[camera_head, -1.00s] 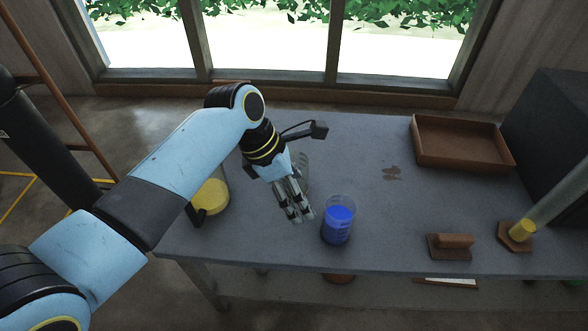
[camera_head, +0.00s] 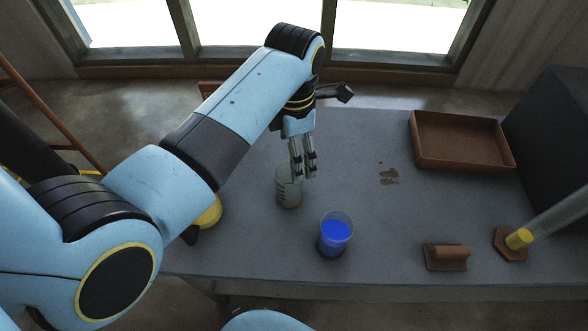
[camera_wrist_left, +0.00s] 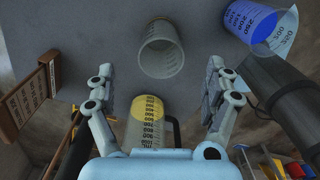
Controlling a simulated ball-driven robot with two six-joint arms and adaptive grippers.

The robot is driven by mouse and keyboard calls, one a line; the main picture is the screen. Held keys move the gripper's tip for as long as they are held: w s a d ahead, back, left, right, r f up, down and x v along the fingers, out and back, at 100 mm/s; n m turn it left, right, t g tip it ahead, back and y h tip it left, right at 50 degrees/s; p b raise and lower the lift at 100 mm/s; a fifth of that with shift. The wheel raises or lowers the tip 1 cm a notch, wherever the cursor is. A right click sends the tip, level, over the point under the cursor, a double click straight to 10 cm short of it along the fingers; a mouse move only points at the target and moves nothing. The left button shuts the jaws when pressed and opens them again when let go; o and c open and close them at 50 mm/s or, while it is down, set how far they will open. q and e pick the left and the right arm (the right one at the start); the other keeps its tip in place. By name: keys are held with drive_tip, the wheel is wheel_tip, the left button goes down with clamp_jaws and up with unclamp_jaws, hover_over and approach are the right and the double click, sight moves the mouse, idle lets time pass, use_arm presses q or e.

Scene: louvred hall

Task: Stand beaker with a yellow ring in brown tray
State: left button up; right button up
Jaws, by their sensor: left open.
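A clear, empty-looking beaker (camera_head: 288,190) stands on the grey table; it also shows in the left wrist view (camera_wrist_left: 161,52). I cannot make out a yellow ring on it. My left gripper (camera_head: 303,177) points down just behind and right of this beaker in the head view, partly over it. In the left wrist view my left gripper (camera_wrist_left: 160,78) is open, its fingers apart with nothing between the tips. The brown tray (camera_head: 462,165) lies empty at the table's back right. My right gripper is out of view.
A beaker of blue liquid (camera_head: 335,236) stands front right of the clear one. A jug with yellow contents (camera_wrist_left: 148,110) is partly hidden by my arm in the head view.

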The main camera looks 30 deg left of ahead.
use_arm(q)
drive_tip(key=b, duration=0.1)
approach(291, 180)
drive_tip(key=s+d, duration=0.2)
drive_tip(key=f, duration=0.2)
drive_tip(key=f+b, duration=0.1)
drive_tip(key=f, duration=0.2)
drive_tip(key=shift+s+a+f+b, duration=0.2)
drive_tip(key=shift+a+f+b, duration=0.1)
drive_tip(key=shift+f+b, duration=0.1)
drive_tip(key=shift+r, duration=0.1)
drive_tip(key=shift+c, duration=0.2)
drive_tip(key=c, duration=1.3)
